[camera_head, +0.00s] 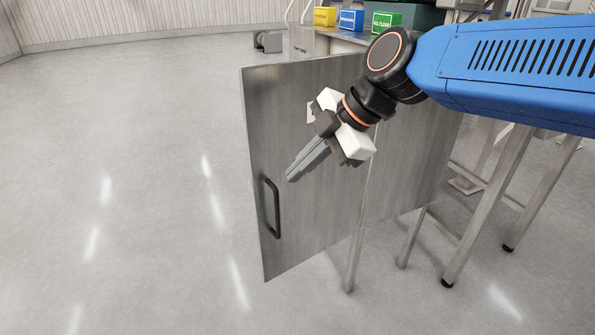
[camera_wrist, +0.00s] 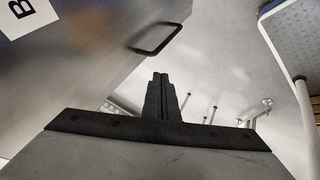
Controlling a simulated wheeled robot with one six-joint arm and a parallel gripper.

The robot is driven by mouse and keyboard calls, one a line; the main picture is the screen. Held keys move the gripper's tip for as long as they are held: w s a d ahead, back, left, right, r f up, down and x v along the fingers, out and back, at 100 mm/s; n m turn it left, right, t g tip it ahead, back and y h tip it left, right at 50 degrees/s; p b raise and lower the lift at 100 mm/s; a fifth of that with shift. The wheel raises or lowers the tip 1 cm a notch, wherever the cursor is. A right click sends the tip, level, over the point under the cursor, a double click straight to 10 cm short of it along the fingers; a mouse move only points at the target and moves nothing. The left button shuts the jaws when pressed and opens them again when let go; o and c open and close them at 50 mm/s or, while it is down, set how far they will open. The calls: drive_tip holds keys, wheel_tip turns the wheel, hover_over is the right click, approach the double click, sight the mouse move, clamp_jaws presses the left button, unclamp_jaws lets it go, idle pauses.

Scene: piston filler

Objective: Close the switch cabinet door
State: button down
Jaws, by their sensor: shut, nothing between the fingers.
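The switch cabinet door (camera_head: 262,130) is a grey metal panel that stands swung out to the left of the cabinet body (camera_head: 408,170). Its black bar handle (camera_head: 272,208) is near the free left edge. My gripper (camera_head: 290,177) is shut and empty. It overlaps the door face in the head view, up and right of the handle; I cannot tell whether it touches the door. In the wrist view the door (camera_wrist: 80,60) fills the upper left, with its handle (camera_wrist: 158,40) beyond my shut fingers (camera_wrist: 160,95). My arm hides the door's upper right part.
Yellow (camera_head: 324,16), blue (camera_head: 351,20) and green (camera_head: 386,21) bins stand on a bench behind the cabinet. Metal legs (camera_head: 490,200) stand at right under my arm. The floor (camera_head: 130,180) left of the door is clear.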

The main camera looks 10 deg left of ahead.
sight(271, 184)
drive_tip(key=x, duration=0.3)
drive_tip(key=w+x, duration=0.1)
drive_tip(key=x, duration=0.2)
drive_tip(key=w+a+r+x, duration=0.1)
drive_tip(key=x, duration=0.2)
drive_tip(key=shift+f, duration=0.2)
drive_tip(key=shift+w+a, duration=0.45)
drive_tip(key=shift+a, duration=0.05)
